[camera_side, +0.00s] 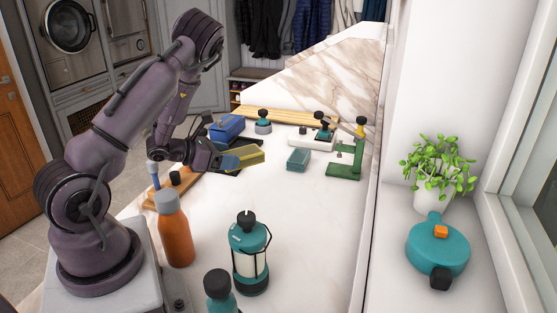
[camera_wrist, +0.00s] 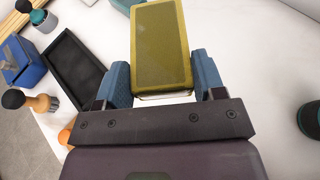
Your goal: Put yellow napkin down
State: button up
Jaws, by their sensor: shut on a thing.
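The yellow napkin (camera_side: 244,157) looks like a thick, flat-sided yellow block in the side view. My gripper (camera_side: 228,161) is shut on its near end, and the napkin juts out to the right over the white counter. In the wrist view the napkin (camera_wrist: 160,45) sits between the two blue fingers of my gripper (camera_wrist: 163,80), one on each long side. It looks held over the counter top; the gap beneath it is hard to judge. Its underside is hidden.
A black tray (camera_wrist: 72,68) lies left of the napkin in the wrist view. A blue box (camera_side: 227,127) stands behind, a small teal container (camera_side: 298,159) to the right. An orange bottle (camera_side: 175,232) and a teal lantern (camera_side: 250,255) stand in front. Counter between is clear.

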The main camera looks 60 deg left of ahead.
jog(key=shift+w+d+r+m+h, duration=0.2)
jog(key=shift+m+h, duration=0.1)
jog(key=shift+h, duration=0.1)
jog(key=w+a+f, duration=0.4)
jog(key=w+a, duration=0.2)
jog(key=w, duration=0.1)
send_over(254, 180)
jog(key=f, duration=0.5)
jog(key=shift+s+d, duration=0.3)
jog(key=shift+d, duration=0.05)
jog(key=shift+w+a+f, duration=0.1)
jog(key=shift+f, duration=0.05)
jog(key=shift+w+a+f, duration=0.1)
jog(key=shift+f, duration=0.8)
jog(key=shift+w+a+f, duration=0.1)
jog(key=shift+f, duration=0.75)
jog(key=shift+f, duration=0.15)
jog(key=o, duration=0.9)
